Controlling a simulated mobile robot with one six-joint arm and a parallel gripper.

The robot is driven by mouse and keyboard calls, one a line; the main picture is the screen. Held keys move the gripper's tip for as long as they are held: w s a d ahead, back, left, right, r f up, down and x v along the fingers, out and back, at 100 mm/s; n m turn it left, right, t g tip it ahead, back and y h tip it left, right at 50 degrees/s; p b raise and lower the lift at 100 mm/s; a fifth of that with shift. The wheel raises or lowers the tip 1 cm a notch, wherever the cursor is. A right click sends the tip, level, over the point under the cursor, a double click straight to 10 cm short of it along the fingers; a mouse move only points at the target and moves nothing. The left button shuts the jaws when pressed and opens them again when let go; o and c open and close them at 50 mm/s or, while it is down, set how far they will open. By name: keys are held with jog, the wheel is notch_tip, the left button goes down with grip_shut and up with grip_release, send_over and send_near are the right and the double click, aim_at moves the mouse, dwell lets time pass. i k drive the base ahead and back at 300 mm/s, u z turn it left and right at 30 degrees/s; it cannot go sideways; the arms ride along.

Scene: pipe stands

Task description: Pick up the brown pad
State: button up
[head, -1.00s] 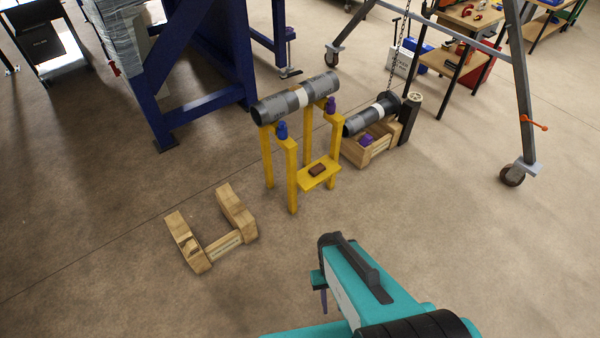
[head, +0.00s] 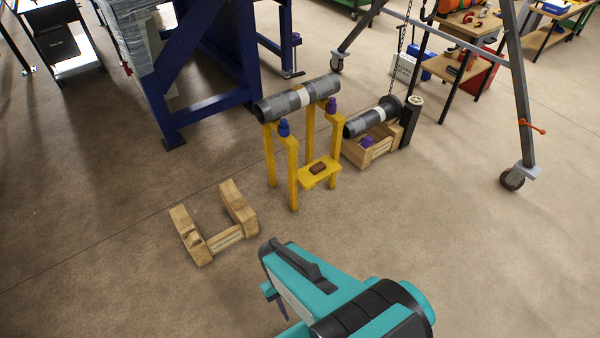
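The brown pad (head: 318,168) is a small dark brown block lying on the low shelf of the yellow stand (head: 291,178). A grey pipe (head: 298,98) with a white band rests across the top of this stand, above the pad. My teal and black arm is in the lower middle of the head view, in front of the stand and apart from it. My gripper's fingers cannot be made out clearly at the arm's far end, so whether it is open or shut does not show.
An empty wooden cradle (head: 222,241) stands on the floor at left. A second pipe (head: 368,121) rests over a wooden cradle (head: 379,153) behind the stand, beside a dark post (head: 410,122). A blue frame (head: 207,60) stands behind left.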

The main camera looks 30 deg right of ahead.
aim_at(319, 167)
jog(key=u, duration=0.15)
jog(key=i, duration=1)
jog(key=u, duration=0.15)
jog(key=k, duration=0.9)
jog(key=z, duration=0.15)
jog(key=i, duration=0.3)
